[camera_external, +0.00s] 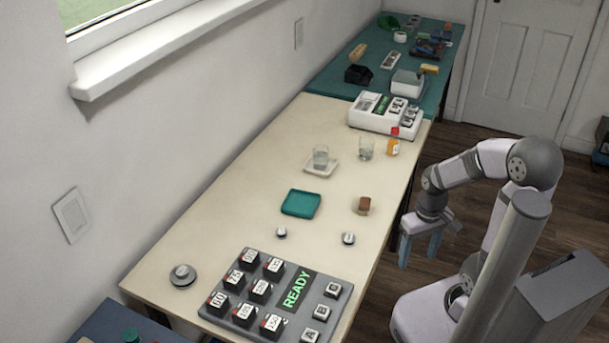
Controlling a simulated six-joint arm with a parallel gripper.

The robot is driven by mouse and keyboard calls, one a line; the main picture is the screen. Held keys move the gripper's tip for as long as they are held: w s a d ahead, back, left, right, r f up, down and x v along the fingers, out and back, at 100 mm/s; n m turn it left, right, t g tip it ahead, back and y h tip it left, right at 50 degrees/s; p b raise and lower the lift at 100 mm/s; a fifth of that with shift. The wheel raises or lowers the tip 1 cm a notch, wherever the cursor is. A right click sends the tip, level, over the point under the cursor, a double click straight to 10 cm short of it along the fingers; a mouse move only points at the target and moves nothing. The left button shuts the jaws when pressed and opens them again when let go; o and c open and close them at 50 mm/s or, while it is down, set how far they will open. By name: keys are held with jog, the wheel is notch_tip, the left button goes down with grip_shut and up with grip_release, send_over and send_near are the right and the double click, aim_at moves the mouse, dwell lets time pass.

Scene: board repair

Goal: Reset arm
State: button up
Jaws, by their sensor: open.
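My gripper (420,246) hangs fingers down beyond the right edge of the pale table (250,170). Its two blue-grey fingers are apart, with nothing seen between them. It is clear of everything on the table. The nearest things to it are a small round metal piece (348,239) and a brown block (363,205) near the table's right edge. A grey board (240,322) at the table's near end bears several black numbered blocks (260,290), a green READY display (296,290) and lettered buttons (333,289).
A teal tray (301,203), a glass on a white saucer (320,168), another glass (366,148), an orange jar (392,147) and a white device (386,115) stand on the table. A teal table (333,83) with several items is behind.

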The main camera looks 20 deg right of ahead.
notch_tip(320, 180, up, 16)
jog(key=p, duration=1.4)
jog(key=shift+f, duration=0.15)
